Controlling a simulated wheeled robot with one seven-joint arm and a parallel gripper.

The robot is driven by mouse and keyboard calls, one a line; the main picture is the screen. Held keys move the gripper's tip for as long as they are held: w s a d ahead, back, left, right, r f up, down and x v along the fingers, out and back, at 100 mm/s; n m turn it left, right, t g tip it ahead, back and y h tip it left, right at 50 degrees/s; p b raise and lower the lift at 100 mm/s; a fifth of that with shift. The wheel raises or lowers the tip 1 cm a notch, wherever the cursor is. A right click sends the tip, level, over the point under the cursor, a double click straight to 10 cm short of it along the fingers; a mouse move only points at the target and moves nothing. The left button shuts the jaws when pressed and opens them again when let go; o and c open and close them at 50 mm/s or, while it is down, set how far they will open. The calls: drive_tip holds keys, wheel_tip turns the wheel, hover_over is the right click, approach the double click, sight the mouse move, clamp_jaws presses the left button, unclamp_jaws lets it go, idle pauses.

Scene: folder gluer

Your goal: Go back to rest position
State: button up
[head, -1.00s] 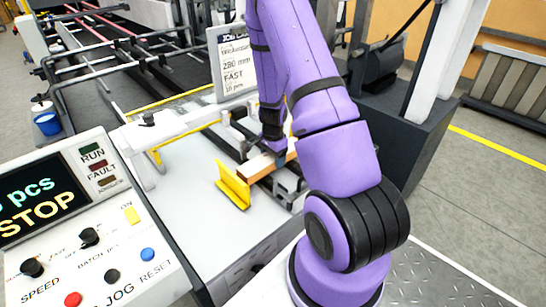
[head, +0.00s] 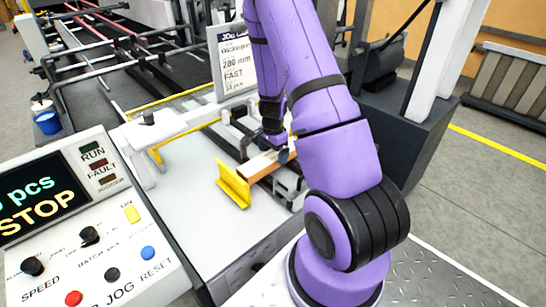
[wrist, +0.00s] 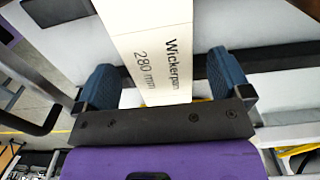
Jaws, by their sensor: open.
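In the wrist view my gripper (wrist: 160,82) is open. Its two blue fingertips stand apart on either side of a pale block (wrist: 155,45) printed "Wickerpan 280 mm". A gap shows between each finger and the block. In the head view my purple arm reaches over the machine bed, and my gripper (head: 277,150) is low at the block (head: 258,164), mostly hidden behind the arm. The block lies against a yellow angled stop (head: 235,186).
A control panel (head: 95,225) with a display reading "STOP" stands at the left front. A job card (head: 236,68) reading 280 mm stands behind the bed. Rails and bars of the machine (head: 110,45) run to the back left. A dark cabinet (head: 405,120) is at the right.

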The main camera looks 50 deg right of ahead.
wheel_tip(320, 180, up, 8)
drive_tip(key=shift+r, duration=0.15)
idle(0.3)
